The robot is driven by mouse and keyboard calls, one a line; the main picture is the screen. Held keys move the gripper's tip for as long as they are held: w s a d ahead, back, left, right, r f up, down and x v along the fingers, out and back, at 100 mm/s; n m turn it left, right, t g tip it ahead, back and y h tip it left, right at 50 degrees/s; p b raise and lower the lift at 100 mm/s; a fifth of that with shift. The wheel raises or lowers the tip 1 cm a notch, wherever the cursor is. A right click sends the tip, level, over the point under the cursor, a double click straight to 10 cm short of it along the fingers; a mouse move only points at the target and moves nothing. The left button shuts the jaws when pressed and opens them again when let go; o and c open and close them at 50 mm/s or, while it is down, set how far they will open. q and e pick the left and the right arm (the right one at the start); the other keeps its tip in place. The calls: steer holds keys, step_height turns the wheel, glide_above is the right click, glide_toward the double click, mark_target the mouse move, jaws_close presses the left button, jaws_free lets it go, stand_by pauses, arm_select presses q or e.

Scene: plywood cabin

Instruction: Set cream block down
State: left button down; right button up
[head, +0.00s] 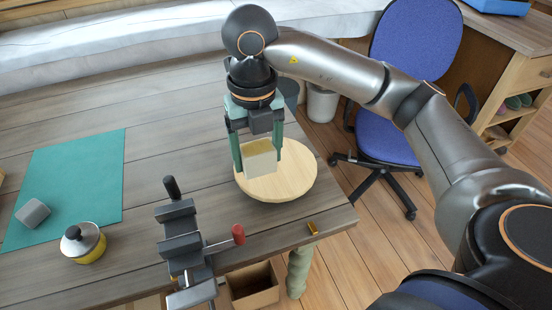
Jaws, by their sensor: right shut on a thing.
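The cream block (261,163) is between the fingers of my right gripper (258,150), which points down and is shut on it. The block is over the round pale wooden board (290,184) near the table's right edge. I cannot tell whether its underside touches the board. The gripper's green fingers show on both sides of the block. My left gripper is not in view.
A grey vise (182,235) with a red-tipped handle stands at the table's front edge. A green mat (75,180) holds a grey block (33,213); a yellow pot with a lid (83,243) is beside it. A blue chair (415,50) stands right of the table.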

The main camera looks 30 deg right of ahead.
steer(key=w+d+f, duration=0.4)
steer(key=w+d+f+b, duration=0.1)
steer(key=w+d+f, duration=0.2)
steer(key=d+f, duration=0.1)
steer(key=shift+w+d, duration=0.25)
steer(key=shift+w, duration=0.15)
steer(key=shift+w+d+f, duration=0.35)
steer(key=shift+d+f, duration=0.05)
steer(key=shift+f, duration=0.2)
step_height(320, 180, down, 3)
steer(key=shift+w+d+f, duration=0.1)
steer(key=shift+f, duration=0.05)
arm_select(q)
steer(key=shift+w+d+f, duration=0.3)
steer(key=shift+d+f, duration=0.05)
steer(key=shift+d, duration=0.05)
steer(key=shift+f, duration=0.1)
arm_select(e)
steer(key=shift+f+b, duration=0.15)
steer(key=shift+b, duration=0.2)
steer(key=o, duration=1.3)
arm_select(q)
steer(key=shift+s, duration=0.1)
